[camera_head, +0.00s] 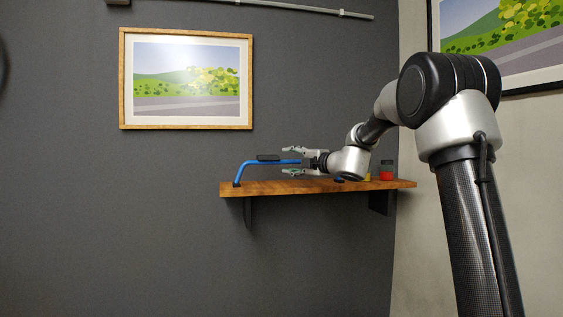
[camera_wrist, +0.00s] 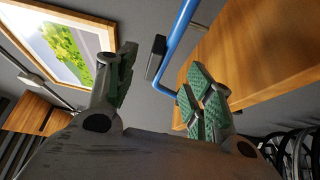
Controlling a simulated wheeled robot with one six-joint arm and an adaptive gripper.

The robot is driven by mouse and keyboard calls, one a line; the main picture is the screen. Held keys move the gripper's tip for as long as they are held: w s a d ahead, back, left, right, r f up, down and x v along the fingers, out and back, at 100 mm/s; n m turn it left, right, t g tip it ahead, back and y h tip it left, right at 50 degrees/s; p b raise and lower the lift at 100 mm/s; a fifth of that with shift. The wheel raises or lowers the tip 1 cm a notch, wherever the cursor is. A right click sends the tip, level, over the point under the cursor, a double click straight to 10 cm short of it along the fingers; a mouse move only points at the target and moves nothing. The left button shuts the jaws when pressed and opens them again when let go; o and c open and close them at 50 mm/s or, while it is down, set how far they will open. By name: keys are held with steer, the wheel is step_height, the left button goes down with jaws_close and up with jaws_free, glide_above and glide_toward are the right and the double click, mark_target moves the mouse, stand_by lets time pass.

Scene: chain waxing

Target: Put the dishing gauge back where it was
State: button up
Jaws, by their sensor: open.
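The dishing gauge appears to be the bent blue bar (camera_head: 243,167) with a dark block on it, at the left end of the wooden wall shelf (camera_head: 345,188). It stands on the shelf by its left foot. My gripper (camera_head: 291,161) is open beside its right part, one finger above the bar's height and one below. The bar's right end is hidden at the gripper.
A red jar (camera_head: 386,171) with a dark lid stands at the shelf's right part, with a small yellow item (camera_head: 367,177) beside it, partly hidden by my arm. A framed picture (camera_head: 187,122) hangs above the shelf. The wall left of the shelf is clear.

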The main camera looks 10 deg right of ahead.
steer(key=s+a+f+n+g, duration=0.1)
steer(key=s+f+n+g, duration=0.25)
steer(key=s+n, duration=0.6)
steer(key=s+f+n+g+h, duration=0.15)
steer(key=s+f+n, duration=0.25)
steer(key=s+n, duration=0.55)
steer(key=s+a+f+n+g, duration=0.1)
steer(key=s+f+n+g, duration=0.2)
steer(key=s+n, duration=0.6)
steer(key=s+d+f+n+g+h, duration=0.1)
steer(key=s+d+f+n+h, duration=0.1)
steer(key=s+n, duration=0.4)
steer(key=s+d+f+n+g+h, duration=0.1)
steer(key=s+d+f+n+h, duration=0.2)
steer(key=s+d+n, duration=0.4)
steer(key=s+d+f+n+g+h, duration=0.1)
steer(key=s+d+f+n+h, duration=0.1)
steer(key=s+d+f+n, duration=0.2)
steer(key=s+n, duration=0.3)
steer(key=s, duration=0.1)
steer(key=shift+s+d, duration=0.15)
steer(key=shift+s, duration=0.2)
steer(key=shift+h, duration=0.25)
